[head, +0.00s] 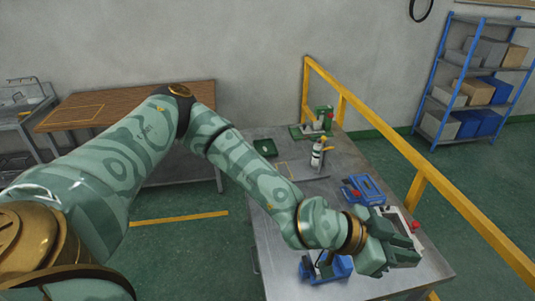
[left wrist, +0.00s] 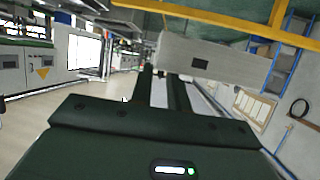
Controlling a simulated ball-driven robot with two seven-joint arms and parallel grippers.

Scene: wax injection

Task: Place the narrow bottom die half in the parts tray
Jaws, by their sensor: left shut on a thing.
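My left gripper (head: 393,253) is over the right front part of the grey metal table. In the left wrist view its two fingers (left wrist: 163,82) reach forward and are shut on a long pale grey block, the narrow bottom die half (left wrist: 222,60). The block lies crosswise at the fingertips and looks tilted in that view. In the head view the gripper mostly hides the block. A small dark green tray (head: 265,147) lies on the table's far left part; I cannot tell for sure that it is the parts tray. My right gripper is not in view.
The metal table (head: 293,222) also holds a blue fixture (head: 364,191), another blue fixture (head: 338,270), a small bottle-like canister (head: 317,155) and a green device (head: 318,121). A yellow rail (head: 420,165) runs along its right side. A wooden bench (head: 85,108) stands back left.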

